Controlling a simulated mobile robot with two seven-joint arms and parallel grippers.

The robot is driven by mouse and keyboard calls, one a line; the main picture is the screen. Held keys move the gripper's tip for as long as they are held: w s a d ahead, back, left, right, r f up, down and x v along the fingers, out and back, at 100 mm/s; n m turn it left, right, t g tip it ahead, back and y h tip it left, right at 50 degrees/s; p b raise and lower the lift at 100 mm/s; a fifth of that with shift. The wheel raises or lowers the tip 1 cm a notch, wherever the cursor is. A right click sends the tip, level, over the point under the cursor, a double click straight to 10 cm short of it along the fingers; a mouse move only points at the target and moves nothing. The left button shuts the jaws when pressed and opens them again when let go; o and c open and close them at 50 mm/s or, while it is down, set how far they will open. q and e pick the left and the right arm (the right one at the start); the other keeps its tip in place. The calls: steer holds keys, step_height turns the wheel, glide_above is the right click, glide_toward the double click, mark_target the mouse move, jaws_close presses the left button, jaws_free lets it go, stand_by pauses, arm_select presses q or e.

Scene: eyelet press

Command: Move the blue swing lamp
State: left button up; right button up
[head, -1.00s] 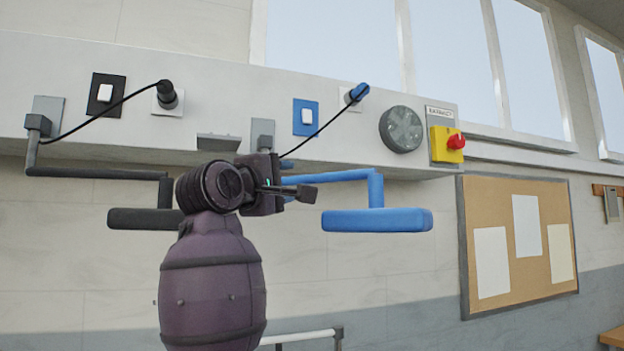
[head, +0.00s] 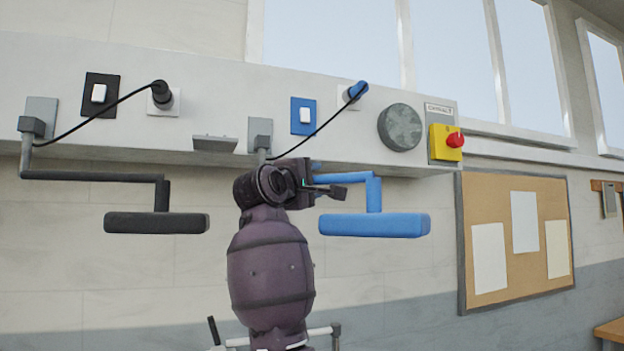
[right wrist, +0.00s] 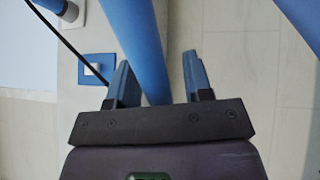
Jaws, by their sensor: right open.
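The blue swing lamp (head: 375,225) hangs below the wall trunking on a jointed blue arm, its long flat head level. My right gripper (head: 338,191) is just left of the lamp's upright post, at the blue arm's height, and covers part of that arm. In the right wrist view my right gripper (right wrist: 160,75) is open. The blue lamp arm (right wrist: 140,50) shows between its two fingers, with no visible grip on it. Another blue bar of the lamp (right wrist: 300,20) crosses the top right corner. My left gripper is out of view.
A black swing lamp (head: 155,223) hangs to the left. The trunking (head: 330,150) carries a blue switch (head: 304,117), a blue plug (head: 357,91) with a black cable, a round grey dial (head: 400,127) and a red knob (head: 455,140). Clear wall lies below the blue lamp.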

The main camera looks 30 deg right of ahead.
jaws_close()
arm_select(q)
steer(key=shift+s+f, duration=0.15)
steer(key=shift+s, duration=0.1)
